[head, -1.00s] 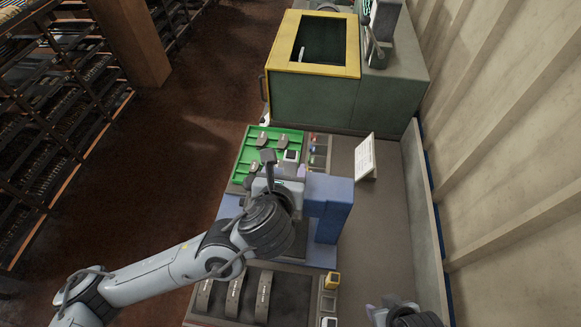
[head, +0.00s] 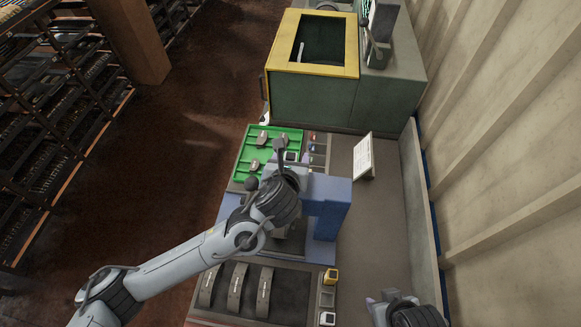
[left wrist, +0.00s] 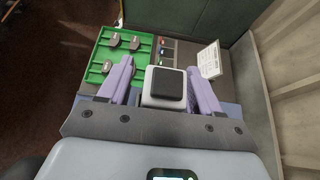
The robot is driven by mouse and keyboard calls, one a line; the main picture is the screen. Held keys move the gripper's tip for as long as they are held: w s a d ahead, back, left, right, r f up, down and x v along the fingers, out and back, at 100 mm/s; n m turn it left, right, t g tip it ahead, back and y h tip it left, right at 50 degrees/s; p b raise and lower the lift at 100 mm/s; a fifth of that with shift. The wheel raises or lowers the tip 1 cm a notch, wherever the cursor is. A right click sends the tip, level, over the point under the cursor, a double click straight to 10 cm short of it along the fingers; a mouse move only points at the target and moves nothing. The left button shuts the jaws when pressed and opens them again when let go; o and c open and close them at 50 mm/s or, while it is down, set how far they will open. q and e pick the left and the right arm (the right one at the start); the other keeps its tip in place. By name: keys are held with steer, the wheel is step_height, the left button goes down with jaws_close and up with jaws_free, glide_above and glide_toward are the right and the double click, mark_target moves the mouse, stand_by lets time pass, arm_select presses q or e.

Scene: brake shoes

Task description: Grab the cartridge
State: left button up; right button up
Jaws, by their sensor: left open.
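A white block with a rounded black top, which looks like the cartridge (left wrist: 166,84), sits between the two purple fingers of my left gripper (left wrist: 161,68) in the left wrist view. The fingers are apart, with a gap showing on each side of it. In the head view a small white and dark block (head: 291,156) shows just beyond my left gripper (head: 284,165), by the green tray; the wrist hides most of the fingers. My right gripper (head: 388,301) is at the bottom right, away from the block, its jaws unclear.
The green tray (head: 244,178) holds a few grey parts. A blue fixture (head: 328,205) stands right of my left wrist. Curved brake shoes (head: 236,290) lie in a dark tray in front, beside a yellow block (head: 331,276). A white sign (head: 363,157) stands on clear bench.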

arm_select(q)
steer(key=shift+c, duration=0.2)
steer(key=c, duration=1.1)
steer(key=shift+r, duration=0.1)
steer(key=shift+r, duration=0.15)
